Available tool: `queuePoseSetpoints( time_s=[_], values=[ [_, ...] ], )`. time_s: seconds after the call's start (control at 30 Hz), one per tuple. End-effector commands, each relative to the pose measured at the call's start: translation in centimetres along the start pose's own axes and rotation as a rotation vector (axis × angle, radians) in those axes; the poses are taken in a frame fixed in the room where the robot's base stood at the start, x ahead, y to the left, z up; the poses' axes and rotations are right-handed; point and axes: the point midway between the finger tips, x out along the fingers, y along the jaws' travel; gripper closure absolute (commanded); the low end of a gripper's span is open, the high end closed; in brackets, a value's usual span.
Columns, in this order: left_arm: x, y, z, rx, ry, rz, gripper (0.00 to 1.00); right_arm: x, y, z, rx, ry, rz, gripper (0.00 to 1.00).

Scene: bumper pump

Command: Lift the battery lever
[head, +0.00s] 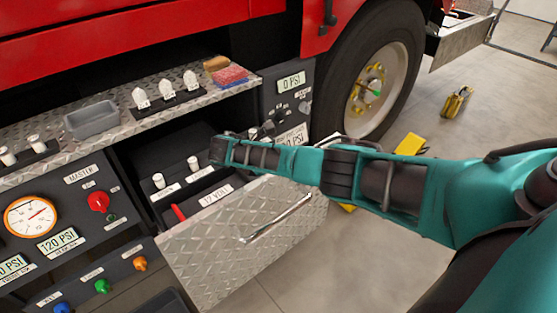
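An open drawer or compartment with a diamond-plate front (225,255) juts out below the truck's ledge. Inside it a red lever (178,212) lies beside a "12 VOLT" label (215,195); it looks like the battery lever. Behind it stand two white-topped levers (158,181) with small labels. My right arm comes in from the right, and my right gripper (222,148) is at the compartment's back right, above and to the right of the red lever, apart from it. Its fingers are too small and dark to tell open or shut. My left gripper is not in view.
A metal ledge (60,160) above holds a grey tray (92,119) and several white-capped levers (166,88). A gauge panel (75,235) with a red knob (98,201) is at left. A wheel (380,85) and yellow chocks (457,102) are at right.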

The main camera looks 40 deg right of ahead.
Motion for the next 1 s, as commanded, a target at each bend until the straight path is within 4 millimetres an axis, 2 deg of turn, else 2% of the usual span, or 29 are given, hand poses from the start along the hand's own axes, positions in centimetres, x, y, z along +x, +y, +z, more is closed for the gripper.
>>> queuePoseSetpoints(
  time_s=[0.43, 0.47, 0.5, 0.7, 1.0],
  values=[
    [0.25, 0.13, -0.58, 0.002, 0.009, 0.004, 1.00, -0.09, 0.11, 0.11, 0.001, -0.015, 0.005, 1.00],
    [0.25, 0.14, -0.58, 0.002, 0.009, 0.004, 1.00, -0.09, 0.12, 0.11, 0.001, -0.015, 0.005, 0.65],
    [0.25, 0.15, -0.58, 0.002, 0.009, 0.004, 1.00, -0.10, 0.12, 0.10, 0.001, -0.015, 0.005, 0.61],
    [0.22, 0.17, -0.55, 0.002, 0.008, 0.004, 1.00, -0.09, 0.09, 0.04, 0.001, -0.013, 0.004, 0.42],
    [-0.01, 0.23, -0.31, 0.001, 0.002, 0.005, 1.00, -0.34, 0.08, 0.01, 0.000, -0.010, 0.004, 0.40]
  ],
)
